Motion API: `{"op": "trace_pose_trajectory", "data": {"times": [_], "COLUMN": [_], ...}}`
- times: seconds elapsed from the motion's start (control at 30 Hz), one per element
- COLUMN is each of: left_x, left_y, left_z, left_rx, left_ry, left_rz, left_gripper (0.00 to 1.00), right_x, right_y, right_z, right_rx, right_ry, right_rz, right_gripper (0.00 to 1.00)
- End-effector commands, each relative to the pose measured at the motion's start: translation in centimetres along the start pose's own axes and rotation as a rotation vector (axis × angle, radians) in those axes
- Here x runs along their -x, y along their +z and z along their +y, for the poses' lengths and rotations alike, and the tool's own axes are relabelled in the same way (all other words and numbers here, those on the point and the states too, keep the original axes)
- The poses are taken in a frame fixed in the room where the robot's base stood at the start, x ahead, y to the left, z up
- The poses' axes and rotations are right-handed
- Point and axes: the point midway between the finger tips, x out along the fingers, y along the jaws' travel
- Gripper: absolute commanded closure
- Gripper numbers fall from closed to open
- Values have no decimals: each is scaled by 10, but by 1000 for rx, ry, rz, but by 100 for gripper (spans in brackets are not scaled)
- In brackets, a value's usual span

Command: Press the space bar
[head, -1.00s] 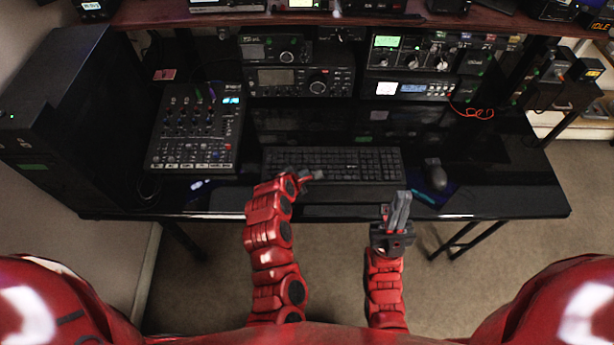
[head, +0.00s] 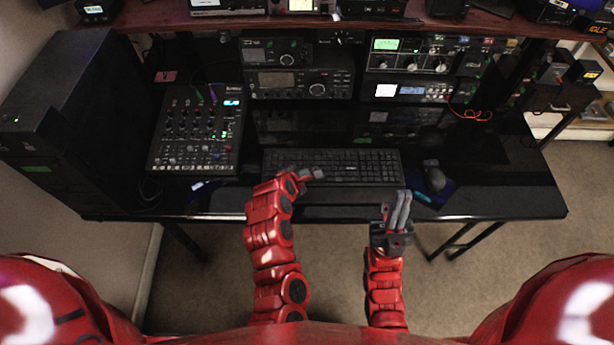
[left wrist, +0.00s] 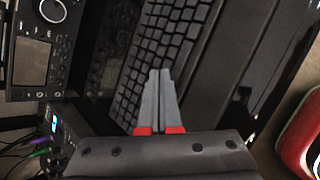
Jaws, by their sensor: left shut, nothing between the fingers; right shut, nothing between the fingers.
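The black keyboard (head: 365,166) lies on the dark desk in front of the radio gear. Its keys also show in the left wrist view (left wrist: 150,45), running diagonally past my fingers. The space bar is too dark and small to pick out clearly. My left gripper (head: 320,173) is shut and empty over the keyboard's near left part. In the left wrist view its closed fingertips (left wrist: 160,72) overlap the near key rows; I cannot tell whether they touch. My right gripper (head: 403,194) is shut and empty near the desk's front edge, right of the keyboard's middle.
A mixer (head: 195,130) stands left of the keyboard and a mouse (head: 434,176) lies to its right. Radios (head: 300,82) stand behind it. A black computer tower (head: 65,130) stands at the left.

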Motion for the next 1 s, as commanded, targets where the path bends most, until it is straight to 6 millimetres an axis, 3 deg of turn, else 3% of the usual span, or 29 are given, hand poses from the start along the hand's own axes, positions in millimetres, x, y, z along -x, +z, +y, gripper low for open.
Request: {"op": "trace_pose_trajectory", "data": {"times": [0.27,0.77,1.0], "left_x": [2,34,34], "left_y": [1,25,25], "left_z": [1,25,25], "left_rx": [0,0,0], "left_ry": [0,0,0], "left_rz": [0,0,1], "left_gripper": [100,100,100], "right_x": [-2,-40,-40], "right_y": [0,-7,-7], "right_z": [0,2,2], "right_rx": [0,0,0], "right_ry": [0,0,0], "right_rz": [0,0,0], "right_gripper": [100,100,100]}}
